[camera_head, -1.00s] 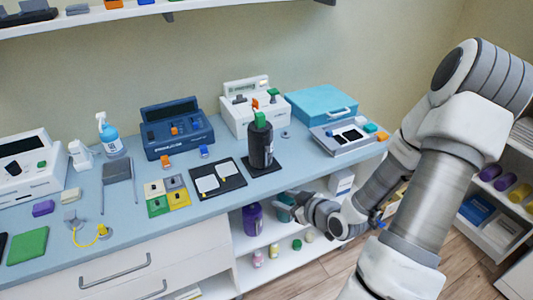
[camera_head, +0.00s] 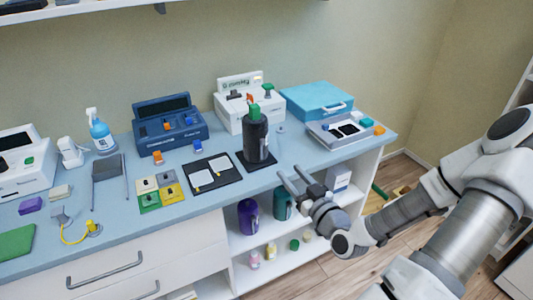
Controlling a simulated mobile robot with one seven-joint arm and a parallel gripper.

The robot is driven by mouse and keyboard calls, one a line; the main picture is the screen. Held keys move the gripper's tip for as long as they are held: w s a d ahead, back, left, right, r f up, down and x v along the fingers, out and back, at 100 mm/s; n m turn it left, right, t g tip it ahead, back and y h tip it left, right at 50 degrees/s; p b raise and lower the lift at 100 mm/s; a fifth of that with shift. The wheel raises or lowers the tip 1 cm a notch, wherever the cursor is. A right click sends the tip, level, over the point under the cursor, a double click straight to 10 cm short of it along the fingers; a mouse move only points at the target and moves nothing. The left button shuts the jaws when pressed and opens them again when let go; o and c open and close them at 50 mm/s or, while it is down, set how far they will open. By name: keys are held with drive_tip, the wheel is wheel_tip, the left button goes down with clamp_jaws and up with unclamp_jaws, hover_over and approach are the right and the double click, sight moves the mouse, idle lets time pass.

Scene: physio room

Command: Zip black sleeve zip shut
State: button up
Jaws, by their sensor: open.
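A black upright cylinder (camera_head: 255,140), which looks like the black sleeve, stands on a black base plate (camera_head: 244,163) near the front edge of the counter. A green piece (camera_head: 254,112) sits at its top, with a little orange beside it. The zip and its track are too small to make out. My gripper (camera_head: 289,175) is open and empty at the counter's front edge, to the right of the sleeve and apart from it. Its fingers point up and left in the picture.
A white device (camera_head: 230,121) stands behind the sleeve and a blue one (camera_head: 170,130) to its left. A black tray with white pads (camera_head: 212,174) lies left of the sleeve. A teal case (camera_head: 316,100) and a grey tray (camera_head: 330,141) lie to the right. Bottles stand on the shelf below.

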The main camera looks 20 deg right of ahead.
sight(264, 143)
drive_tip(key=w+b, duration=0.1)
drive_tip(key=w, duration=0.4)
drive_tip(key=w+b, duration=0.1)
drive_tip(key=w, duration=0.3)
drive_tip(key=w+b, duration=0.1)
drive_tip(key=w, duration=0.4)
drive_tip(key=shift+w+a, duration=0.3)
clamp_jaws()
idle(0.8)
